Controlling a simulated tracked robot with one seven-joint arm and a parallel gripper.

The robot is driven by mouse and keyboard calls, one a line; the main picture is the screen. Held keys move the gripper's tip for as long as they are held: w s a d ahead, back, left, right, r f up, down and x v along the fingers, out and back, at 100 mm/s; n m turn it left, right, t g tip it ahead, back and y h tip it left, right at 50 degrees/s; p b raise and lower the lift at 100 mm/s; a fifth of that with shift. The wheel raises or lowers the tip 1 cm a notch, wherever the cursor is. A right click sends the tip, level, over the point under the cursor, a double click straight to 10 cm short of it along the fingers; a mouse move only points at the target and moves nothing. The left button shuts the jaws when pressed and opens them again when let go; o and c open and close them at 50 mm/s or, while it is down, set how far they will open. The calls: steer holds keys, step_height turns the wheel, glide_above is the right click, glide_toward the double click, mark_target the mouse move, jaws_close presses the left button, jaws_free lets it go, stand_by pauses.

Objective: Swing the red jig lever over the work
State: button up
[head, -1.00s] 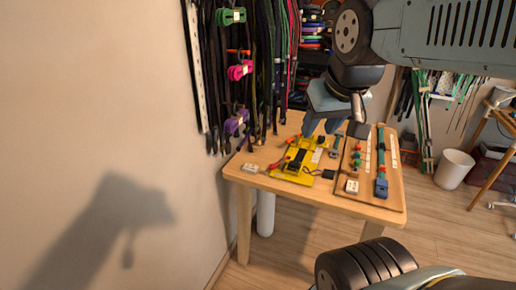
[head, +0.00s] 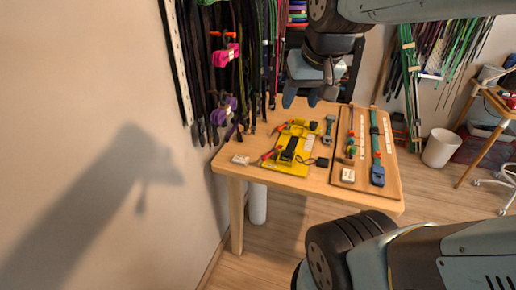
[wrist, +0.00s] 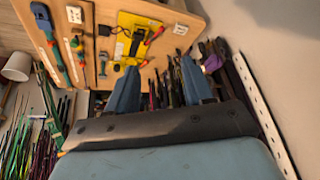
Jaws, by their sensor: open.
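The yellow jig (head: 284,166) lies on the wooden table, with a black clamp-like part on it. A red lever-like piece (head: 268,155) sticks out at its left side; it also shows in the wrist view (wrist: 155,36). A smaller red piece is near the jig's far left corner; I cannot tell for sure which one is the jig lever. My gripper (head: 301,100) is open and empty, above the table's far part, behind the jig and apart from it. In the wrist view my fingers (wrist: 160,88) stand wide apart, with hanging cords between and beyond them.
A wooden board (head: 345,181) with a blue-ended strap (head: 377,174) lies right of the jig. A small grey tool (head: 329,128) lies between them. A white block (head: 240,160) sits near the table's left edge. Cords hang on the wall at left. A white bin (head: 441,148) stands at right.

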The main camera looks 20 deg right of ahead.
steer(key=w+f+m+g, duration=0.1)
steer(key=w+f+m, duration=0.1)
steer(key=w+f, duration=0.3)
steer(key=w+f+m+g, duration=0.1)
steer(key=w+f+m, duration=0.1)
steer(key=w, duration=0.5)
steer(key=m+g+y, duration=0.1)
steer(key=m, duration=0.3)
glide_above(272, 154)
steer(key=s+a, duration=0.2)
steer(key=s, duration=0.2)
steer(key=s+d+x, duration=0.1)
steer(key=x, duration=0.6)
steer(key=s+d+f+x, duration=0.1)
steer(key=s+x, duration=0.1)
steer(key=x, duration=1.9)
steer(key=shift+a, duration=0.3)
steer(key=shift+c, duration=0.3)
jaws_close()
